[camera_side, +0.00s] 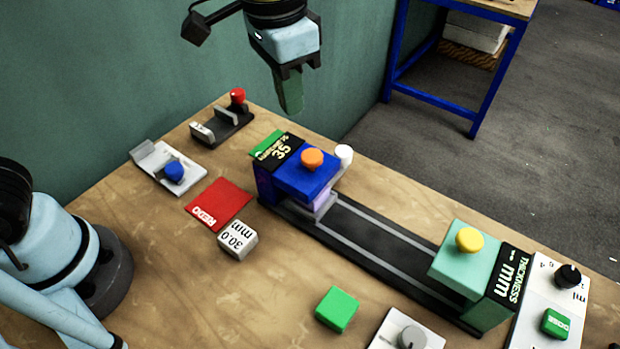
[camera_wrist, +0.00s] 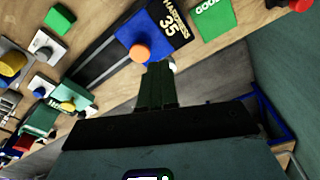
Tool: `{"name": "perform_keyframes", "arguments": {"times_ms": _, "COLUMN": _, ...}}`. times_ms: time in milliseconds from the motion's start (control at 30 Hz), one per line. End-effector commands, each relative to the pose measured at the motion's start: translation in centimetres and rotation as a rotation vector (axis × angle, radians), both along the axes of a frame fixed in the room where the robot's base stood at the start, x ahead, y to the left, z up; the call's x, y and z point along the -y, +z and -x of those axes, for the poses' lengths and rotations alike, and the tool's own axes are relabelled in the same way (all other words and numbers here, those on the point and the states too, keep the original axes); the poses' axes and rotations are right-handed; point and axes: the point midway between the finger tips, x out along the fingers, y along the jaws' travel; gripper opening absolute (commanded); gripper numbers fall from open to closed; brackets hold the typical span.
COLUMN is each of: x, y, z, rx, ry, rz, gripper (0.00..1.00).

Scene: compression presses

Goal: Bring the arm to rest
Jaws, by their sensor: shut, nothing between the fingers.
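My gripper (camera_side: 290,108) hangs in the air above the back edge of the wooden table, with its green fingers pointing down. The fingers are shut together with nothing between them, and they also show in the wrist view (camera_wrist: 157,68). In the side view they are above and apart from the blue press block (camera_side: 306,181) with its orange knob (camera_side: 312,158). My gripper touches nothing.
A dark rail (camera_side: 375,245) runs from the blue press to a teal press (camera_side: 466,260) with a yellow knob. A red REDO mat (camera_side: 218,203), a white 30.0 mm block (camera_side: 238,240) and a green block (camera_side: 338,309) lie nearer. A green wall stands behind.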

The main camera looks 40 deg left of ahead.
Motion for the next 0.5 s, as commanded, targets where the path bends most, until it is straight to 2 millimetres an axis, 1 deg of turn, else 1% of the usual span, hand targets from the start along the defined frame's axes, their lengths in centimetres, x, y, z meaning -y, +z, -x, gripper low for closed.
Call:
{"name": "perform_keyframes", "arguments": {"times_ms": 33, "x": -1.9, "y": -0.2, "z": 0.2, "rx": 0.037, "ry": 0.042, "rz": 0.018, "gripper": 0.0}}
{"name": "perform_keyframes", "arguments": {"times_ms": 200, "x": -7.4, "y": -1.2, "z": 1.0, "rx": 0.182, "ry": 0.174, "rz": 0.07, "gripper": 0.0}}
{"name": "perform_keyframes", "arguments": {"times_ms": 400, "x": -12.8, "y": -3.1, "z": 2.6, "rx": 0.356, "ry": 0.317, "rz": 0.105, "gripper": 0.0}}
{"name": "perform_keyframes", "arguments": {"times_ms": 500, "x": -14.7, "y": -4.1, "z": 3.4, "rx": 0.427, "ry": 0.371, "rz": 0.111, "gripper": 0.0}}
